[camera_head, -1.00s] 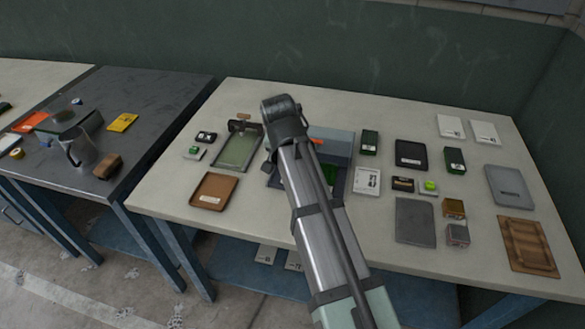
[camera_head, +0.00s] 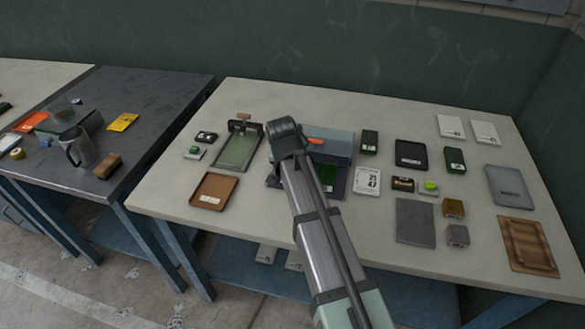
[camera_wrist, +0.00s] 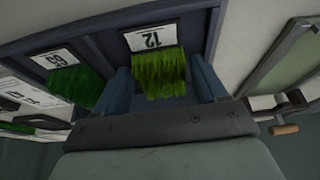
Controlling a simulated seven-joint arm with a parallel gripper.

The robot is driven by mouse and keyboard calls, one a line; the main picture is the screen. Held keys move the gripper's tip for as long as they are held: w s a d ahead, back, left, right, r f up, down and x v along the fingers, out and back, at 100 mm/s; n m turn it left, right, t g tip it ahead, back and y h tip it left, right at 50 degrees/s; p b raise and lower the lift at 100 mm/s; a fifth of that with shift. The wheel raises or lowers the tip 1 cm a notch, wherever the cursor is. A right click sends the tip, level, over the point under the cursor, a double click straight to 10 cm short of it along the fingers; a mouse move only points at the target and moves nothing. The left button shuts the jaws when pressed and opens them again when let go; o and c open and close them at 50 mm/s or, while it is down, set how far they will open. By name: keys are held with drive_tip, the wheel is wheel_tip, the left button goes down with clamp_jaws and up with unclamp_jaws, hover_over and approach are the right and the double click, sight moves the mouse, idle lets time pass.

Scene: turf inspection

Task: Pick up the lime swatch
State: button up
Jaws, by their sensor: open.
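The lime swatch (camera_wrist: 158,76), a tuft of yellow-green turf with a white "12" label, stands in a dark blue holder (camera_wrist: 100,40) in the wrist view. My gripper (camera_wrist: 162,70) is open, with one finger on each side of the tuft. I cannot tell whether the fingers touch it. A darker green swatch (camera_wrist: 78,88) with its own white label is in the same holder, to the left. In the head view the blue-grey holder (camera_head: 333,146) is partly behind my arm. The darker swatch (camera_head: 328,178) shows there; the lime swatch and my fingertips are hidden.
A green-bedded tray (camera_head: 237,150) and a brown tray (camera_head: 213,190) lie left of the holder. A white number card (camera_head: 367,181), a dark green box (camera_head: 369,142) and a grey plate (camera_head: 415,220) lie to the right. The front strip of the table is clear.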

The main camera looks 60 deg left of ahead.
drive_tip(key=c, duration=0.8)
drive_tip(key=shift+r, duration=0.1)
